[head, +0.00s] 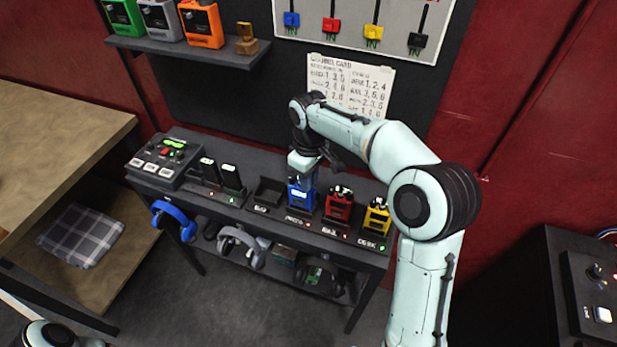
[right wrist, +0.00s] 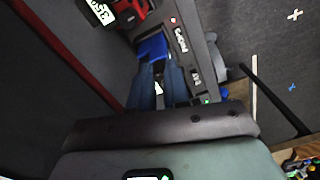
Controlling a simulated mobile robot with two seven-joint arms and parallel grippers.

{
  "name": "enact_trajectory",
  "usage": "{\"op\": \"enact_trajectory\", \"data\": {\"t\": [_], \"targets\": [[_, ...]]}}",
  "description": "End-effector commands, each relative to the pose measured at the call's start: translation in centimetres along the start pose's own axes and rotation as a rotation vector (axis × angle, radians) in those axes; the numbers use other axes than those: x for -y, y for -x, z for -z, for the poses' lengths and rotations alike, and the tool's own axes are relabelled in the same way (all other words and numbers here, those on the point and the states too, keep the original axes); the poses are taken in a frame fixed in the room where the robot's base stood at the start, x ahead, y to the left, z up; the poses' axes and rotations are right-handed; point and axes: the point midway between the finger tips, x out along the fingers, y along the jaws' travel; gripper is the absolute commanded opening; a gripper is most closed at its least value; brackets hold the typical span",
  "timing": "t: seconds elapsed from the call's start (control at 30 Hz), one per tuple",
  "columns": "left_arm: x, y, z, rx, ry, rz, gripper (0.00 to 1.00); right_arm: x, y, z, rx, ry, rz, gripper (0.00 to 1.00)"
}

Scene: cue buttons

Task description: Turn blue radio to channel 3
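The blue radio (head: 299,197) stands in its slot on the dark bench, left of the red radio (head: 338,206) and yellow radio (head: 376,217). My right gripper (head: 303,172) points down right at the top of the blue radio. In the right wrist view, the blue radio (right wrist: 152,47) lies at the fingertips of my right gripper (right wrist: 159,68), with a narrow gap between the fingers. I cannot tell if they grip its top or a knob. The radio's channel display is not readable. Only a bit of my left arm shows; its gripper is out of view.
A channel card (head: 350,85) hangs on the wall board, its text only partly legible. An empty slot (head: 268,192) and black chargers (head: 222,176) are left of the blue radio. A button box (head: 165,158) stands at the bench's left end.

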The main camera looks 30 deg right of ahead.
Motion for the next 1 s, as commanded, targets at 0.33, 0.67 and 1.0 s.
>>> {"op": "enact_trajectory", "data": {"t": [0.33,0.67,1.0], "targets": [[-0.8,1.2,1.2,-0.015,-0.005,-0.005,0.43,0.0,0.2,0.1,0.004,0.219,0.001,0.00],[-0.8,1.2,1.2,-0.015,-0.005,-0.005,0.43,0.1,0.0,0.0,0.005,0.269,0.001,0.00],[-0.8,1.2,1.2,-0.015,-0.005,-0.005,0.43,0.1,0.0,0.0,0.005,0.267,0.000,0.42]]}}
